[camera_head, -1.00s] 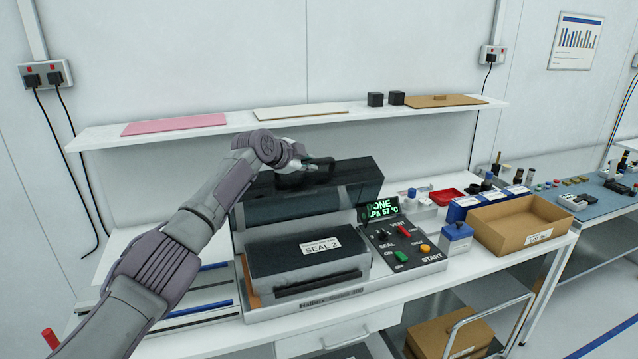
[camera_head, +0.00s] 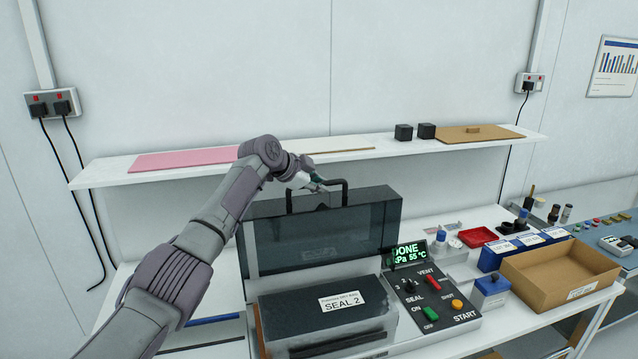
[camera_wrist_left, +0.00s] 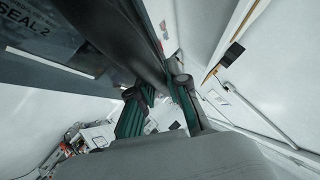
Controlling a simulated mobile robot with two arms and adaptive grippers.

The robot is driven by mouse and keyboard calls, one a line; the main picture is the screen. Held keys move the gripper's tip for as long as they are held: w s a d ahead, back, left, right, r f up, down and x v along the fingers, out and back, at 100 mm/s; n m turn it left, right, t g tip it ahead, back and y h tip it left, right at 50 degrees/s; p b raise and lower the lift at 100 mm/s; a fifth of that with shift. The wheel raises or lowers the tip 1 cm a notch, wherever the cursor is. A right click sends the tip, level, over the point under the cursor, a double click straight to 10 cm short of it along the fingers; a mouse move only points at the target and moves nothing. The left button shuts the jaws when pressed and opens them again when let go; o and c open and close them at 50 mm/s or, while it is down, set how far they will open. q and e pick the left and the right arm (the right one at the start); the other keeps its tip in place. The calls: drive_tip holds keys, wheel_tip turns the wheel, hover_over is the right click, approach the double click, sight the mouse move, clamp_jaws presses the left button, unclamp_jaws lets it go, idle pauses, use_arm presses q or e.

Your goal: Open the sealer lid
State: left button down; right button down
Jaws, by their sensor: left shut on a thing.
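A black bar handle (camera_head: 345,188) runs along the lid's top edge. My left gripper (camera_head: 322,186) is at this handle, shut on it. In the left wrist view the green-padded fingers (camera_wrist_left: 160,108) close around the dark handle bar (camera_wrist_left: 145,45). My right gripper is in no view.
A control panel (camera_head: 430,302) with a lit DONE display (camera_head: 408,254) stands right of the box. A cardboard tray (camera_head: 560,272) and blue bins are farther right. A wall shelf (camera_head: 220,165) runs close behind the lid and my wrist.

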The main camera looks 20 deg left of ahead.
use_arm(q)
drive_tip(key=shift+f, duration=0.2)
drive_tip(key=c, duration=1.2)
unclamp_jaws()
drive_tip(key=shift+o, duration=0.3)
drive_tip(key=shift+w, duration=0.1)
drive_tip(key=shift+r, duration=0.1)
drive_tip(key=v, duration=1.2)
